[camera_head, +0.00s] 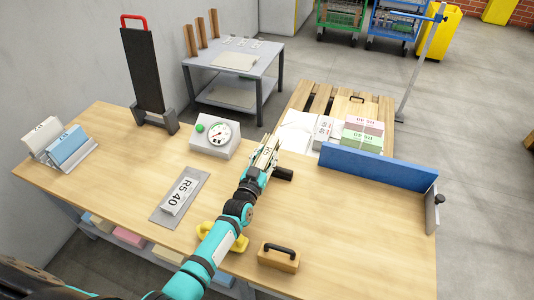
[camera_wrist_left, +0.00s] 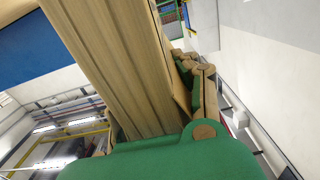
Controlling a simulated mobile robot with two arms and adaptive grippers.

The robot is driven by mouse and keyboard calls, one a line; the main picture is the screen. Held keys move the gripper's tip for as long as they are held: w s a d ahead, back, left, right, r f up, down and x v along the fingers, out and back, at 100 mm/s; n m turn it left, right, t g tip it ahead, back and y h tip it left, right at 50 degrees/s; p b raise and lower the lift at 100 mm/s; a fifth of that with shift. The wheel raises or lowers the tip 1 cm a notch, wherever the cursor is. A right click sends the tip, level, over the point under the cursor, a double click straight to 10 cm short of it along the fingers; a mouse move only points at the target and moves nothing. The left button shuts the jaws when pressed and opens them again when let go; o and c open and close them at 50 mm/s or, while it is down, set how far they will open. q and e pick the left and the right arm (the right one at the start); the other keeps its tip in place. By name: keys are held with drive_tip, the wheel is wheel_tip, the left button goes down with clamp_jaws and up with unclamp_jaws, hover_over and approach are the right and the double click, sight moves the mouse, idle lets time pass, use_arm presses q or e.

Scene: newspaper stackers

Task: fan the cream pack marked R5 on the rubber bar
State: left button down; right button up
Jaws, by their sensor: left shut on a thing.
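My left gripper (camera_head: 262,162) is shut on a cream pack (camera_head: 268,150) above the middle of the table. The pack stands tilted, and its marking is too small to read surely. In the left wrist view the cream pack (camera_wrist_left: 110,60) fills the middle, showing many fine sheet edges, with green finger parts beside and below it. A short black bar (camera_head: 283,173), perhaps the rubber bar, shows just right of the gripper; I cannot tell whether the pack touches it. My right gripper is out of view.
A blue fence (camera_head: 380,167) runs along the table's right back edge. A dial gauge (camera_head: 214,134), a grey plate (camera_head: 160,214) with an R5 40 card, a wooden block (camera_head: 278,258) with a black handle and a yellow piece (camera_head: 236,241) stand nearby. The right front tabletop is clear.

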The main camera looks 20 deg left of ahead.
use_arm(q)
drive_tip(key=shift+s, duration=0.35)
drive_tip(key=shift+s, duration=0.2)
drive_tip(key=shift+s+p, duration=0.3)
drive_tip(key=shift+p, duration=0.15)
drive_tip(key=shift+s, duration=0.15)
wheel_tip(320, 180, up, 5)
drive_tip(key=p, duration=0.5)
drive_tip(key=shift+r, duration=0.15)
drive_tip(key=shift+r+p, duration=0.95)
